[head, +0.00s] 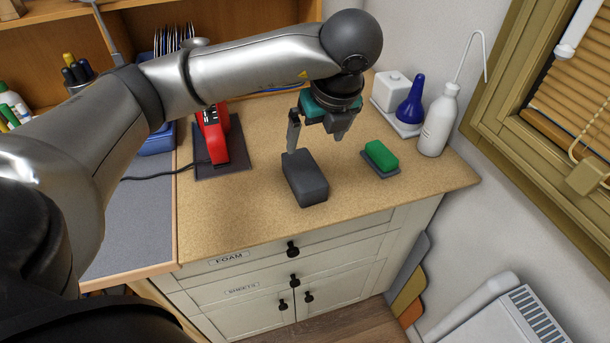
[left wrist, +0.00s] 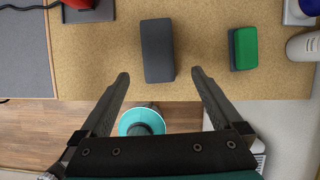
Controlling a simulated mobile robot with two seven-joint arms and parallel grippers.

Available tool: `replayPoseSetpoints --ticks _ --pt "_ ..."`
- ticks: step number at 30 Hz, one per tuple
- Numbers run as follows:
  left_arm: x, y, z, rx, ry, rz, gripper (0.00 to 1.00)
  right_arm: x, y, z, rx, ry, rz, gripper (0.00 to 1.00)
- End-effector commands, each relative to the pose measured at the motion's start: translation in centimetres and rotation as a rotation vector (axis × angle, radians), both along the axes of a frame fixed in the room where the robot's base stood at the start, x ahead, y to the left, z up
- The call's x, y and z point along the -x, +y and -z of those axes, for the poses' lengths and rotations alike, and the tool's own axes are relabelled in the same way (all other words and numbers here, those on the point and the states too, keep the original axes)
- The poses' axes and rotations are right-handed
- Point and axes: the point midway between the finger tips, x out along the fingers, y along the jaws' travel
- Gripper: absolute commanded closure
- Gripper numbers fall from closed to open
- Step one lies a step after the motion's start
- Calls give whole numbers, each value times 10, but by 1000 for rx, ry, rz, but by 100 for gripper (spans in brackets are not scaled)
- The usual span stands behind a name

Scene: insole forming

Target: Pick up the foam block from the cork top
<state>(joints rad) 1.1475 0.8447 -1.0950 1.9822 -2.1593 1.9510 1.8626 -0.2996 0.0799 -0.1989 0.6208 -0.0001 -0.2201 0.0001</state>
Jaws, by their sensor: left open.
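The foam block (head: 306,178) is a dark grey rounded block lying on the cork top (head: 240,211) near its front edge. In the left wrist view the foam block (left wrist: 157,50) stands beyond the fingertips, in line with the gap between them. My left gripper (head: 317,137) is open and empty, above and behind the block in the head view. Its two fingers (left wrist: 158,74) show spread apart in the left wrist view, with nothing between them. My right gripper is not in view.
A green-and-grey block (head: 381,157) lies right of the foam block. A white bottle (head: 438,122) and a blue bulb (head: 410,102) stand behind it. A red tool (head: 214,137) on a dark mat with a cable is at the left. Cork between block and mat is clear.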

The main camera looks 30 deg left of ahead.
Motion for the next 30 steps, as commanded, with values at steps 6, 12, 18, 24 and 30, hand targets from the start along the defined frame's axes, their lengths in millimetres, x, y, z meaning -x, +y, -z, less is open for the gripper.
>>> replayPoseSetpoints --ticks 6,12,18,24,30 --pt "-8 14 41 -4 6 -4 0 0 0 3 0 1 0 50" --pt "-17 26 75 -3 4 -2 0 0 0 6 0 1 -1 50" --pt "-20 30 89 -2 2 1 0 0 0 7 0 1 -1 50" --pt "-21 37 113 -2 6 0 0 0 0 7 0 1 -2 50" --pt "-26 44 136 -1 3 2 0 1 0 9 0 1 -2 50"
